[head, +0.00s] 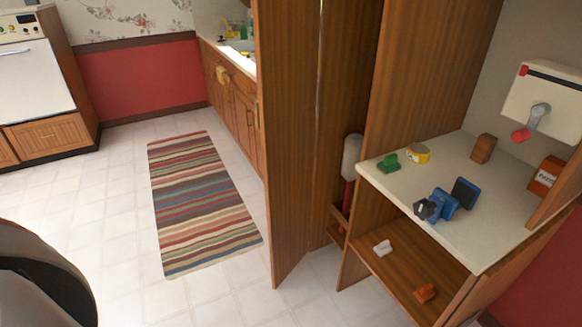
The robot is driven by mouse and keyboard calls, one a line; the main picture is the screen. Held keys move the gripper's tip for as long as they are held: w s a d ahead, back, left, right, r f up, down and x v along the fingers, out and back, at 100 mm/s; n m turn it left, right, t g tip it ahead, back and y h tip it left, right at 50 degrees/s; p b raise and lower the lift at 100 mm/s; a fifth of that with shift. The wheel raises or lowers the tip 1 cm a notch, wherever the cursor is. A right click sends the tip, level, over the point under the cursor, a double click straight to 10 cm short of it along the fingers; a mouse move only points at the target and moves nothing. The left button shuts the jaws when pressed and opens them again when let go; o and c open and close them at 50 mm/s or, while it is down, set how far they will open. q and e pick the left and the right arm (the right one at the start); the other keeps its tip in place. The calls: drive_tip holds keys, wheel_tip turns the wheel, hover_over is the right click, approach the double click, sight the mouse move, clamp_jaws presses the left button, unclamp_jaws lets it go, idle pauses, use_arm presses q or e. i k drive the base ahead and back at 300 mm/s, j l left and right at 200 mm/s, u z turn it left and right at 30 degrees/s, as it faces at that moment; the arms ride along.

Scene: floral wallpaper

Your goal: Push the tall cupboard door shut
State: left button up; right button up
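The tall cupboard door (287,140) is a brown wood panel in the middle of the head view. It stands open, jutting out over the floor, with its near lower corner at the front. To its right the tall cupboard's inside (345,80) shows as a narrow dark gap. A pale-topped, red-handled item (350,165) stands in it. The door's top is out of frame. Neither of my grippers is in view. A dark rounded part, probably mine, fills the lower left corner.
A striped rug (200,200) lies left of the door on clear pale tile floor. A shelf unit (465,235) with several small objects stands at the right. A low counter (232,100) is behind the door, and a stove (40,90) is far left.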

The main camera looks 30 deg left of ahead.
sight(286, 32)
drive_tip(key=i+j+z, duration=0.25)
drive_tip(key=j, duration=1)
drive_tip(key=k+j+z, duration=0.1)
drive_tip(key=j+z, duration=0.15)
drive_tip(key=j, duration=0.95)
drive_tip(key=k+j+z, duration=0.2)
drive_tip(key=j, duration=1.05)
drive_tip(key=k+j, duration=0.2)
drive_tip(key=k, duration=0.35)
